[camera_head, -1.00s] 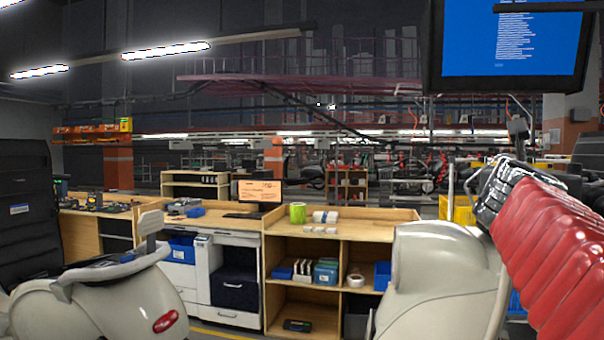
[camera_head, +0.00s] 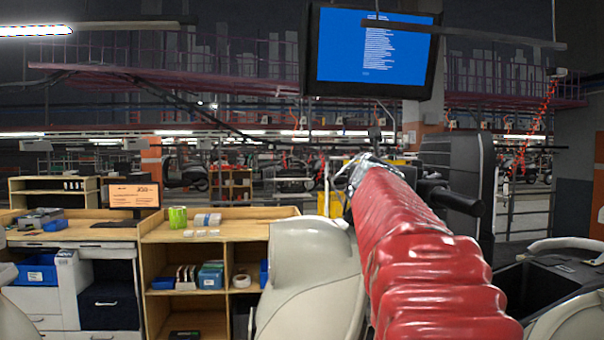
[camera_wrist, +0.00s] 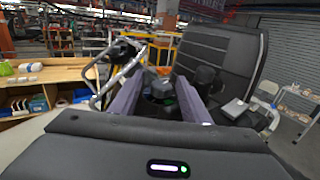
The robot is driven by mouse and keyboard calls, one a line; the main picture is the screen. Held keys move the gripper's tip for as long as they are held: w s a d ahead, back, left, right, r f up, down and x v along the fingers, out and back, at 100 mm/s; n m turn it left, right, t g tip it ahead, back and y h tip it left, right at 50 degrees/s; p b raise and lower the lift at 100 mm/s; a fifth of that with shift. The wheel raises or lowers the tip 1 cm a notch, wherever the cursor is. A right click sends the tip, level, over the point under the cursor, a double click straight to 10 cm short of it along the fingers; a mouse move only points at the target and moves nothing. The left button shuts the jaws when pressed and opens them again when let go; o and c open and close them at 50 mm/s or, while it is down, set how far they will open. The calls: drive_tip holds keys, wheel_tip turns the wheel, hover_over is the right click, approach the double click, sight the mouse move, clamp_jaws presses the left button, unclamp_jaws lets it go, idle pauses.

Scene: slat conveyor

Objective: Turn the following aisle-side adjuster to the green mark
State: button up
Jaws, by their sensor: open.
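My gripper (camera_wrist: 158,90) is open, its two grey-purple fingers apart at the middle of the wrist view. Dark parts and a small green spot show between and beyond the fingers; I cannot tell what they belong to. In the head view my gripper is hidden behind my red-sleeved arm. I cannot make out an aisle-side adjuster or a green mark for sure in either view. A pale scooter body (camera_head: 312,275) stands left of my arm in the head view. Another scooter body (camera_head: 565,315) with an open dark compartment is at the lower right.
A tall black panel (camera_head: 455,175) stands just right of my arm; it also fills the upper right of the wrist view (camera_wrist: 225,55). A wooden workbench (camera_head: 225,228) with boxes and a small monitor (camera_head: 134,196) stands at left. A large blue screen (camera_head: 370,50) hangs above.

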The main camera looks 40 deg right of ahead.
drive_tip(key=shift+w+d, duration=0.1)
drive_tip(key=shift+d, duration=0.1)
drive_tip(key=shift+c, duration=0.3)
drive_tip(key=shift+a, duration=0.15)
drive_tip(key=c, duration=1)
drive_tip(key=shift+w+m+g+h, duration=0.15)
drive_tip(key=shift+m+g+h, duration=0.55)
drive_tip(key=shift+m+g, duration=0.5)
drive_tip(key=shift+m+g+h, duration=0.3)
drive_tip(key=shift+m+g, duration=0.9)
drive_tip(key=shift+g, duration=1)
drive_tip(key=shift+r+m+g, duration=0.1)
drive_tip(key=shift+m+g, duration=0.9)
drive_tip(key=shift+g, duration=0.55)
drive_tip(key=shift+m+g, duration=1)
drive_tip(key=shift+g, duration=0.55)
drive_tip(key=shift+m+g, duration=0.3)
drive_tip(key=shift+g, duration=0.2)
drive_tip(key=o, duration=1.1)
drive_tip(key=shift+c, duration=0.2)
